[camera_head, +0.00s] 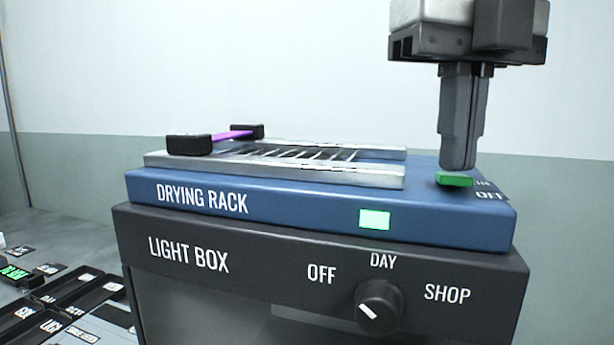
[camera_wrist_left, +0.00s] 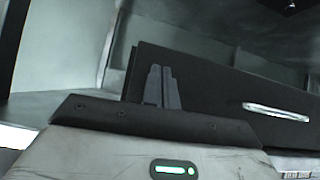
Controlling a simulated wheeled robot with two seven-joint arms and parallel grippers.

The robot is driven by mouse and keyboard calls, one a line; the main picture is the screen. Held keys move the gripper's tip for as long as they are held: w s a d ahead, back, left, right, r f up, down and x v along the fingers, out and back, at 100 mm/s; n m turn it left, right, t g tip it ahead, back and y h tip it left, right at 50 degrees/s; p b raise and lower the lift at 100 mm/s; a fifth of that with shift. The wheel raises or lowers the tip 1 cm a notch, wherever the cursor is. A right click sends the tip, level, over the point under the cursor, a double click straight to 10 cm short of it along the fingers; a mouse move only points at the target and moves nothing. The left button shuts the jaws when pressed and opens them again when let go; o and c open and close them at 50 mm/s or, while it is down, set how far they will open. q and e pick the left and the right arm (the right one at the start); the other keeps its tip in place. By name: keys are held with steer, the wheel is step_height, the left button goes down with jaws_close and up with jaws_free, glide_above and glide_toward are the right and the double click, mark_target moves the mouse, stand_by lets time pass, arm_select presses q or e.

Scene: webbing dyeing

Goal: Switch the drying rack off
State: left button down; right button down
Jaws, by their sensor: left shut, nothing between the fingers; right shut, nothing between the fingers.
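The blue drying rack (camera_head: 300,214) sits on top of the black light box, with metal rails (camera_head: 280,165) on its top. A green switch (camera_head: 454,179) is at its right end, beside a white OFF label (camera_head: 490,196). A lit pale green lamp (camera_head: 375,220) shows on its front. My right gripper (camera_head: 458,166) points straight down, shut and empty, with its tips right above or at the green switch; I cannot tell whether they touch. My left gripper (camera_wrist_left: 162,68) shows only in the left wrist view, shut and empty.
A purple strip (camera_head: 232,135) between two black end blocks lies across the rails at the left. The light box (camera_head: 200,254) has a knob (camera_head: 379,305) marked OFF, DAY and SHOP. Black labelled trays (camera_head: 70,297) stand at lower left. A dark panel with a bright handle (camera_wrist_left: 276,111) is near my left gripper.

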steer(key=shift+f+b, duration=0.35)
steer(key=shift+f, duration=0.15)
steer(key=shift+r, duration=0.1)
step_height(320, 180, up, 3)
steer(key=p, duration=0.3)
steer(key=shift+r+p, duration=0.7)
steer(key=shift+r, duration=1.35)
